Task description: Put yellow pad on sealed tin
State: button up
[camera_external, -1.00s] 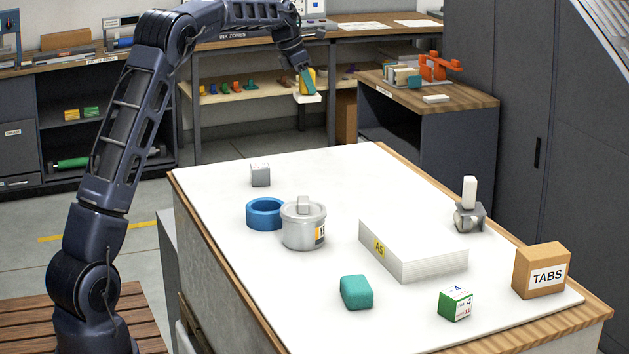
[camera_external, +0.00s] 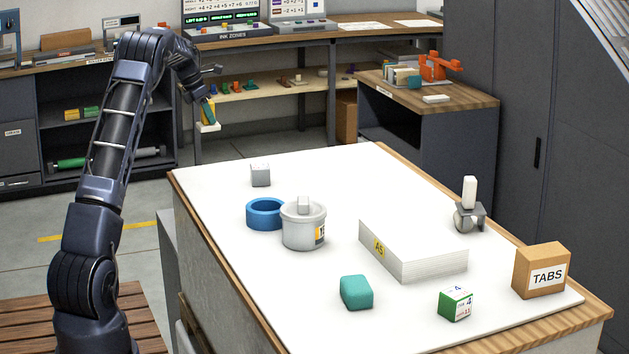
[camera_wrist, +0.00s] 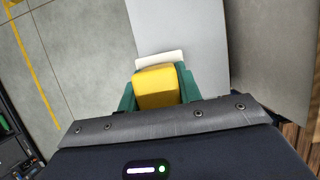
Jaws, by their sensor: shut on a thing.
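My gripper (camera_external: 208,113) is shut on the yellow pad, held in the air beyond the far left end of the white-topped table. In the wrist view the yellow pad (camera_wrist: 156,87) sits between the green fingers, with a white plate at its far end. In the external view the yellow pad (camera_external: 210,108) shows only as a small patch, the white plate below it. The sealed tin (camera_external: 303,228), a grey round can with a lid, a block-like knob and a yellow-and-black label, stands upright on the table's left part, apart from my gripper.
A blue ring (camera_external: 265,214) stands just left of the tin, and a grey cube (camera_external: 260,175) behind it. A white paper stack (camera_external: 413,248), teal block (camera_external: 356,292), green-and-white cube (camera_external: 455,304), TABS box (camera_external: 541,271) and a grey stand with a white handle (camera_external: 469,206) are further right.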

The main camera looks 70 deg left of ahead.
jog(key=shift+s+a+f, duration=0.2)
jog(key=shift+s+f, duration=0.05)
jog(key=shift+f, duration=0.1)
notch_tip(320, 180, down, 20)
jog(key=shift+r, duration=0.2)
jog(key=shift+f, duration=0.1)
jog(key=o, duration=1)
jog(key=v, duration=1.2)
jog(key=shift+w, duration=0.1)
